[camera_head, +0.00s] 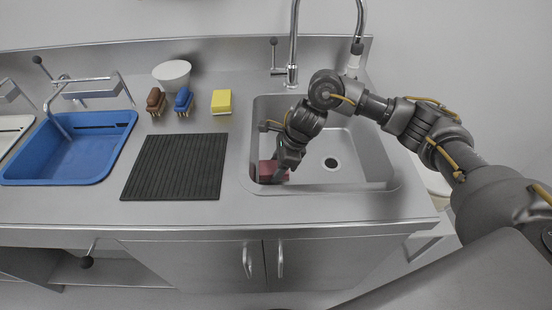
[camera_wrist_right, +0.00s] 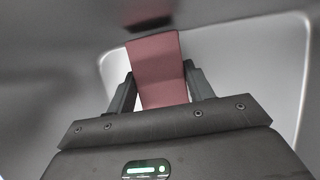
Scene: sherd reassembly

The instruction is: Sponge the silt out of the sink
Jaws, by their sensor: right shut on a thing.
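The steel sink (camera_head: 355,165) is set into the counter at the right, with a dark round drain in its floor. My right gripper (camera_head: 277,174) reaches down into the left part of the sink. It is shut on a dull red sponge (camera_head: 267,170). In the right wrist view the sponge (camera_wrist_right: 158,70) sits between the two fingers of my right gripper (camera_wrist_right: 160,92). I cannot make out any silt on the visible sink floor. My left gripper is not in view.
A yellow sponge (camera_head: 221,101), a blue brush (camera_head: 183,101), a brown brush (camera_head: 155,100) and a white bowl (camera_head: 172,73) stand behind a black ribbed mat (camera_head: 150,168). A blue basin (camera_head: 70,152) is at the left. The tall faucet (camera_head: 293,45) rises behind the sink.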

